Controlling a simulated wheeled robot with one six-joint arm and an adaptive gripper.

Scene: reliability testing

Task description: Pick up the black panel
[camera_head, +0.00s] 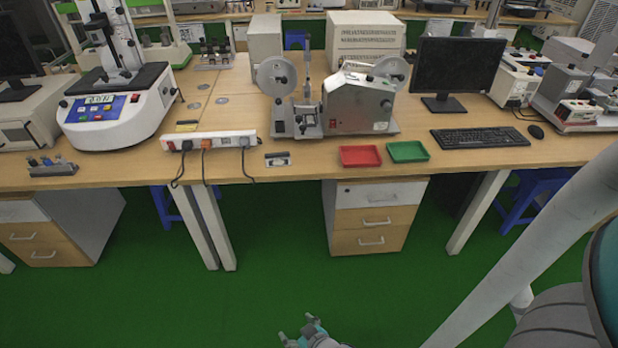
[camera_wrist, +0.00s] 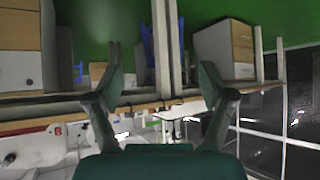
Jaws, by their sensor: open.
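A small flat black piece with a pale part (camera_head: 278,159) lies near the front edge of the table, just right of the white power strip. Another small dark flat piece (camera_head: 187,126) lies behind the strip. I cannot tell for sure which one is the black panel. My gripper (camera_head: 298,328) is low in front of the table, over the green floor, well away from both pieces. In the wrist view my gripper (camera_wrist: 162,78) has its fingers spread with nothing between them. The panel cannot be made out in the wrist view.
The wooden table (camera_head: 480,157) carries a red tray (camera_head: 361,156), a green tray (camera_head: 407,151), a reel machine (camera_head: 357,104), the power strip (camera_head: 210,140) with hanging cables, a monitor (camera_head: 455,68) and a keyboard (camera_head: 479,137). A drawer cabinet (camera_head: 372,218) stands below. The floor ahead is clear.

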